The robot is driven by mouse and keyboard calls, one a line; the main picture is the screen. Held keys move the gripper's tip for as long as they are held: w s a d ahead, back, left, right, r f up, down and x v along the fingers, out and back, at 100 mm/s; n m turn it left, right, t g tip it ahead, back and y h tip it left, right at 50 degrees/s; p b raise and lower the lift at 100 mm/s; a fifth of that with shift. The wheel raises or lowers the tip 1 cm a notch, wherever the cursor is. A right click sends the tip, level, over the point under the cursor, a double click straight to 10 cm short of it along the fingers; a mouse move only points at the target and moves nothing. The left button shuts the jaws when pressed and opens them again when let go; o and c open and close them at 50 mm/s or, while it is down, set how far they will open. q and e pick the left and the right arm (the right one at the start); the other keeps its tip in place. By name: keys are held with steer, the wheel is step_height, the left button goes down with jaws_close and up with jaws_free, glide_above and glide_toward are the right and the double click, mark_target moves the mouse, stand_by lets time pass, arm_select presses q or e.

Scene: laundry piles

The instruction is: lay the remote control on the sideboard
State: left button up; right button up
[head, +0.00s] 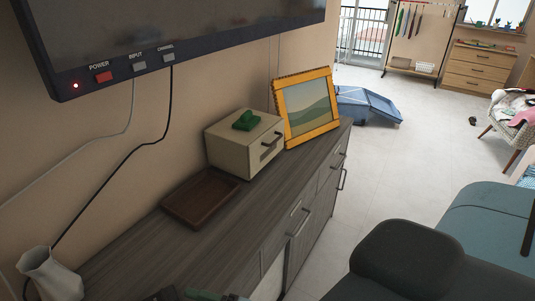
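The sideboard (257,207) has a grey wood-grain top and runs along the wall from the lower left toward the middle. I cannot make out a remote control in the head view. A small dark shape (168,293) and a dark greenish piece (205,295) are cut off by the bottom edge, over the sideboard's near front. I cannot tell what they are. No gripper can be clearly made out.
On the sideboard are a brown tray (181,214), a cream box (222,151) with a green object (246,120) on top, a yellow picture frame (292,130) and a white vase (49,275). A screen (180,25) hangs above. Bare top lies right of the tray.

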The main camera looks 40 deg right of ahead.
steer(key=s+d+f+m+g+h, duration=0.4)
steer(key=s+f+m, duration=0.4)
steer(key=s+f, duration=0.2)
steer(key=s+d+f+m+g+h, duration=0.3)
steer(key=s+d+f+m+h, duration=0.3)
steer(key=s+f, duration=0.4)
steer(key=s+d+m, duration=0.1)
steer(key=s+m, duration=0.1)
steer(key=shift+s+d+f+m+g, duration=0.25)
steer(key=shift+d+f+m+g, duration=0.05)
steer(key=shift+m+g, duration=0.1)
steer(key=shift+c, duration=0.2)
